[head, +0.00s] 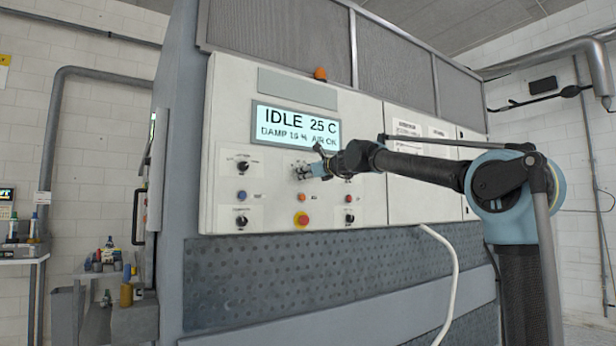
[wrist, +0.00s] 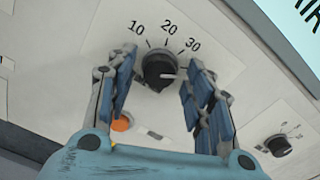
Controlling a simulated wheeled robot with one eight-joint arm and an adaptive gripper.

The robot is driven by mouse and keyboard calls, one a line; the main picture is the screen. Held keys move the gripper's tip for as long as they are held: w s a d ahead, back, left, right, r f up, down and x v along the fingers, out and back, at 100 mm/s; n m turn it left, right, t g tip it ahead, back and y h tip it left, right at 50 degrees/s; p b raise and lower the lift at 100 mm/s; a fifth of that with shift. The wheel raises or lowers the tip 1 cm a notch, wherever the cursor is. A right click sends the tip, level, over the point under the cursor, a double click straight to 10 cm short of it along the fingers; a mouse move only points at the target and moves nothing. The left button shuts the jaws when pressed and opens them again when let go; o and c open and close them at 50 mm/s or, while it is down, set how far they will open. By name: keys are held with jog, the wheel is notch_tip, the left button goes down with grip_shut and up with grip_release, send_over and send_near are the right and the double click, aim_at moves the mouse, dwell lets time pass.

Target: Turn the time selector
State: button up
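The time selector (wrist: 159,71) is a round black knob on a white label marked 10, 20 and 30. Its white pointer line points right, clockwise past the 30 mark. My gripper (wrist: 161,64) has its two blue-padded fingers apart, one on each side of the knob. Gaps show between the knob and both fingers in the wrist view, so it does not look gripped.
The panel display (head: 297,126) reads IDLE 25 C. Other knobs stand at upper left (head: 243,166), lower left (head: 241,221) and lower right (head: 350,217). An orange button (wrist: 122,122) and a red emergency button (head: 301,219) sit below the selector.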

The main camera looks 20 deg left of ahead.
jog(key=c, duration=0.9)
jog(key=shift+c, duration=0.2)
jog(key=shift+n, duration=0.3)
jog(key=n, duration=1.3)
jog(key=shift+s+r, duration=0.1)
jog(key=n, duration=1)
jog(key=shift+h, duration=0.3)
